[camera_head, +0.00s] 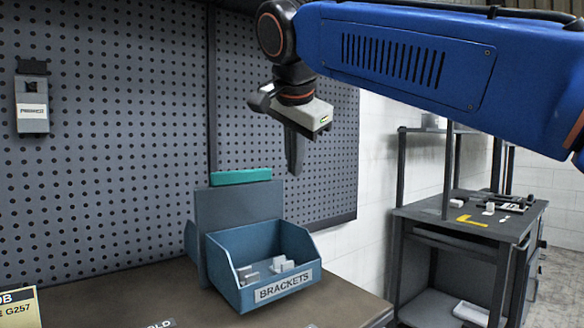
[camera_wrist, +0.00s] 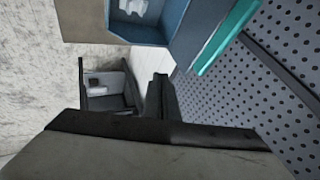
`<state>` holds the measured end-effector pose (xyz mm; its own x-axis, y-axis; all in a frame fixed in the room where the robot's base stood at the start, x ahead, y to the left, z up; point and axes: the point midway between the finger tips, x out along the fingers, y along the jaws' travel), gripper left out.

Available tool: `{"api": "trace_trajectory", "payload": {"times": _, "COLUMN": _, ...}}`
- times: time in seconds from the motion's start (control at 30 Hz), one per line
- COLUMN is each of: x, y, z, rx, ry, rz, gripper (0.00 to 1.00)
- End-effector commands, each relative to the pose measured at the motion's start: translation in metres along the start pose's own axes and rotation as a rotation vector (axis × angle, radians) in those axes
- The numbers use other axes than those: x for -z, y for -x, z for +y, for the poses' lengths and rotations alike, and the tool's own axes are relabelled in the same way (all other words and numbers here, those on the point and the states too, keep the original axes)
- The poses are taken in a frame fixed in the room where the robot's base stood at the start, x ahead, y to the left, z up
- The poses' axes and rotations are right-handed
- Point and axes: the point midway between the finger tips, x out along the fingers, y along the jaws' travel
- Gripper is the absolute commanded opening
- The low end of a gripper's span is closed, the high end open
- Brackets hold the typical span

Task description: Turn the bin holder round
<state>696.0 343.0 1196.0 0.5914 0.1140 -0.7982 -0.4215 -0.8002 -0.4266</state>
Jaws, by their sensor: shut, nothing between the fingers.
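The bin holder (camera_head: 238,205) is a grey upright panel with a teal strip (camera_head: 241,176) along its top, standing on the bench. A blue bin (camera_head: 222,262) labelled BRACKETS hangs on its front side, with several pale brackets inside. My gripper (camera_head: 294,172) is shut and empty, pointing down above and to the right of the holder, apart from it. In the wrist view my gripper's fingers (camera_wrist: 160,82) show at the centre. The teal strip (camera_wrist: 225,38) and the blue bin (camera_wrist: 142,34) show at the top there. The holder's base is mostly hidden behind the bin.
A grey pegboard wall (camera_head: 110,130) stands behind the bench (camera_head: 130,292), with a small grey device (camera_head: 32,105) on it. A yellow-edged card (camera_head: 20,308) is at the bench's front left. A dark workstation (camera_head: 450,240) stands at the right. Bench left of the bin looks clear.

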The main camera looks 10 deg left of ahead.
Motion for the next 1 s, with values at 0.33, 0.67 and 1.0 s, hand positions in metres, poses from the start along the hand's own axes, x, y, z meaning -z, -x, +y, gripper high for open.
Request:
{"api": "trace_trajectory", "payload": {"times": 0.33, "x": 0.001, "y": -0.059, "z": 0.001, "rx": -0.004, "ry": 0.001, "rz": 0.001, "gripper": 0.00}}
{"api": "trace_trajectory", "payload": {"times": 0.67, "x": 0.000, "y": -0.093, "z": -0.015, "rx": -0.002, "ry": 0.002, "rz": 0.000, "gripper": 0.00}}
{"api": "trace_trajectory", "payload": {"times": 1.0, "x": 0.000, "y": -0.102, "z": -0.034, "rx": -0.001, "ry": 0.002, "rz": 0.000, "gripper": 0.00}}
